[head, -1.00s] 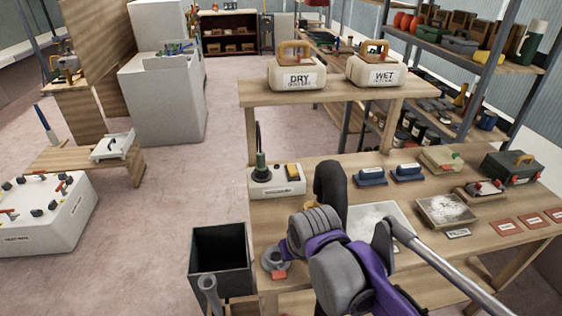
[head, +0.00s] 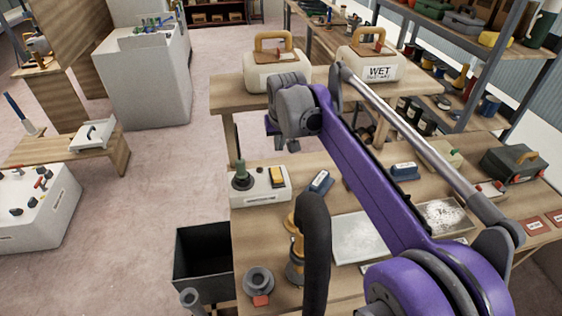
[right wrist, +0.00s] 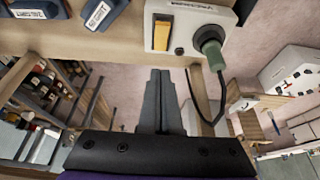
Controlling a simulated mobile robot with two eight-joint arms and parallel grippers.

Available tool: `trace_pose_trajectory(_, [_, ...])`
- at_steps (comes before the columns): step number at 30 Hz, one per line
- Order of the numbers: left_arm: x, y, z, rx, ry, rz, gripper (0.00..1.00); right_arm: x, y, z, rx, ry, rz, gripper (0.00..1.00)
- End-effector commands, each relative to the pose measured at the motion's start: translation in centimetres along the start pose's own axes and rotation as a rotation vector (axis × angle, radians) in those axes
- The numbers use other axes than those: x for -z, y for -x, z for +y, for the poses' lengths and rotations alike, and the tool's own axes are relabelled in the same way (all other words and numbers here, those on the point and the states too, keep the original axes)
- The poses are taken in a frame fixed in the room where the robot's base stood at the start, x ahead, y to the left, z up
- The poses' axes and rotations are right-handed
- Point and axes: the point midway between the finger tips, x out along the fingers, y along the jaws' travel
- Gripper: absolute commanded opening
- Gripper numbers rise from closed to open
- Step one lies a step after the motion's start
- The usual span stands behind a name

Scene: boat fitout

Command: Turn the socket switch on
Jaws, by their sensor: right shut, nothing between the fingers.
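The socket (head: 260,185) is a white box at the left end of the bench. A green plug (head: 241,175) sits in it, with a yellow-orange rocker switch (head: 277,177) to its right. I cannot tell the switch's position. In the right wrist view the switch (right wrist: 162,32) shows near the top, beside the green plug (right wrist: 210,42). My right gripper (right wrist: 160,72) is shut and empty, its fingertips just short of the socket box in that picture, apart from the switch. In the head view the right gripper (head: 293,146) is small, beyond the socket. My left gripper is out of view.
A blue block (head: 320,181) lies close right of the socket; another blue block (head: 404,171) is farther right. The raised shelf (head: 222,90) carries two white containers. A black hose (head: 315,255) and a black bin (head: 200,255) are nearer. A dark cord (right wrist: 205,105) hangs from the plug.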

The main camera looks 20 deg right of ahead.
Motion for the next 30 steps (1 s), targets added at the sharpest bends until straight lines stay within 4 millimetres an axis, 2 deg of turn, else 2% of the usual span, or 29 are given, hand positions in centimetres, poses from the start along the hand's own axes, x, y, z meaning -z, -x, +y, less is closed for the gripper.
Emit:
trace_pose_trajectory(13, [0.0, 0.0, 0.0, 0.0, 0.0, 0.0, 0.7, 0.1, 0.0, 0.0, 0.0, -0.001, 0.0, 0.0])
trace_pose_trajectory(17, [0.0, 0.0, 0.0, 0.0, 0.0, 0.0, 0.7, 0.1, -0.8, 0.0, 0.0, -0.001, 0.0, 0.0])
trace_pose_trajectory(20, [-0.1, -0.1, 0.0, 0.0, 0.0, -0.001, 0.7, 0.1, -2.1, 0.0, 0.0, -0.001, 0.0, 0.0])
trace_pose_trajectory(30, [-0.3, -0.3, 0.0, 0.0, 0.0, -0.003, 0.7, 0.1, -9.3, 0.0, 0.0, -0.001, 0.0, 0.0])
